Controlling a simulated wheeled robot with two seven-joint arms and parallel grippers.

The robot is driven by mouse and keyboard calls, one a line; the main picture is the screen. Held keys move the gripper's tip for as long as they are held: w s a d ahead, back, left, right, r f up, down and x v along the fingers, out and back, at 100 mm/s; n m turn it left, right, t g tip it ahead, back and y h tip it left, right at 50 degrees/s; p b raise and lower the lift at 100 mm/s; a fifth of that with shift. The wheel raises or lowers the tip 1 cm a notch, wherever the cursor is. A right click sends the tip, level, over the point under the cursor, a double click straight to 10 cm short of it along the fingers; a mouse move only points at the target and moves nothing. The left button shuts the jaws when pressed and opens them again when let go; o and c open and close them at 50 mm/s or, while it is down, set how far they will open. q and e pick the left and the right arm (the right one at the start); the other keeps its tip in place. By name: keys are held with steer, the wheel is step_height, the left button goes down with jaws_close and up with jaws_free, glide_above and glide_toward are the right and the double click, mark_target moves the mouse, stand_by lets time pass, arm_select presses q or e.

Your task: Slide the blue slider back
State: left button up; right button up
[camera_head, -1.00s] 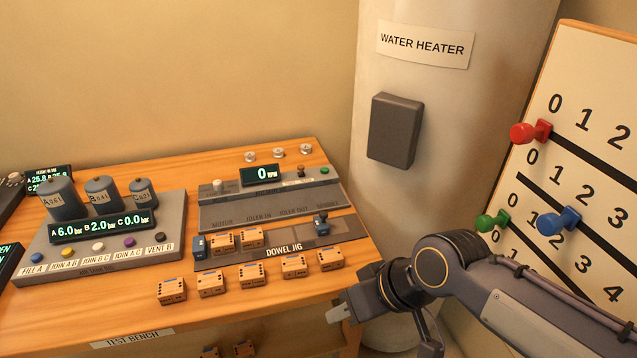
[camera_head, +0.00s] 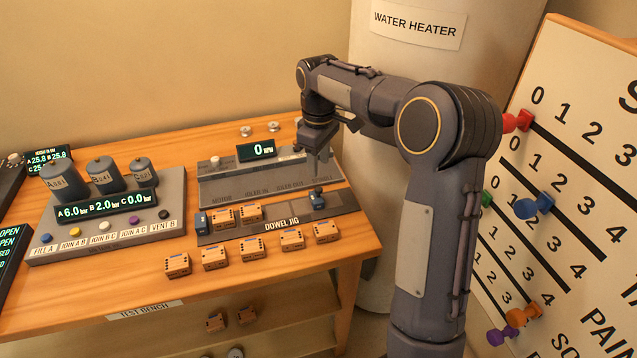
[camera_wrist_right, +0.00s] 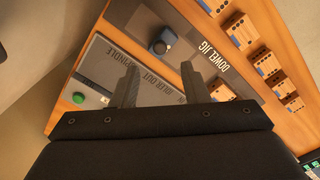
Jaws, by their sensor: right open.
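On the dowel jig (camera_head: 283,222) a blue block with a dark round knob (camera_head: 318,199) stands near the right end; it also shows in the right wrist view (camera_wrist_right: 163,42). At the jig's left end is another blue block (camera_head: 201,223). A blue slider knob (camera_head: 533,207) sits on the numbered board at the right. My right gripper (camera_head: 321,165) points down above the back of the bench, just behind the knobbed block. In the wrist view its fingers (camera_wrist_right: 159,75) are apart and empty, and the block lies beyond the tips, apart from them. My left gripper is out of view.
Several wooden blocks (camera_head: 292,240) lie at and before the jig. The grey spindle console (camera_head: 226,184) is behind it, partly under my right gripper. A pump console (camera_head: 120,233) stands left. My right arm crosses before the water heater (camera_head: 415,25) and board (camera_head: 590,70).

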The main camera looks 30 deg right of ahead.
mark_target(319, 188)
step_height(319, 188, down, 8)
steer(key=shift+r, duration=0.1)
stand_by(0.4)
steer(key=shift+c, duration=0.3)
jaws_close()
